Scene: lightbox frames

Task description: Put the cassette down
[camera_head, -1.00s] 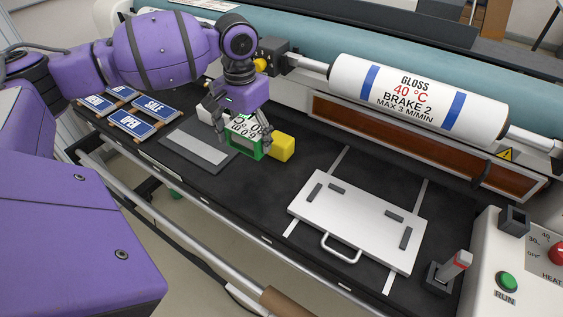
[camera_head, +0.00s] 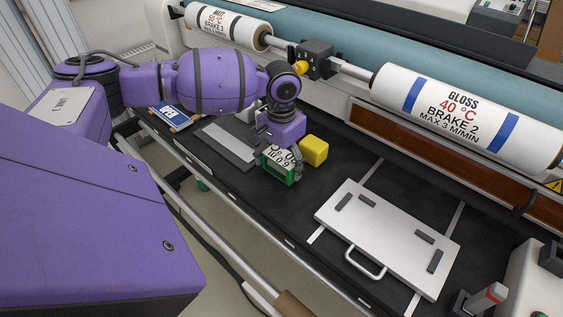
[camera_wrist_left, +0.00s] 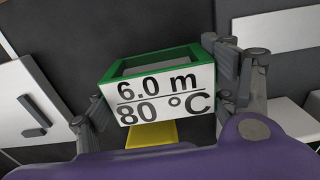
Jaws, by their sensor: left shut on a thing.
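The cassette (camera_head: 279,165) is a green open frame with a white label. In the left wrist view the label on the cassette (camera_wrist_left: 165,95) reads "6.0 m" over "80 °C". My left gripper (camera_head: 284,152) is shut on it, with a finger on each side. The cassette is above or on the black bench; I cannot tell if it touches. A yellow block (camera_head: 314,150) stands just right of it, and also shows below the cassette in the left wrist view (camera_wrist_left: 152,134). My right gripper is not in view.
A grey pad with a lighter strip (camera_head: 228,146) lies left of the cassette. A white plate with a handle (camera_head: 385,235) lies to the right. The gloss roll (camera_head: 460,115) and matt roll (camera_head: 228,27) are behind. Black bench surface is free before the plate.

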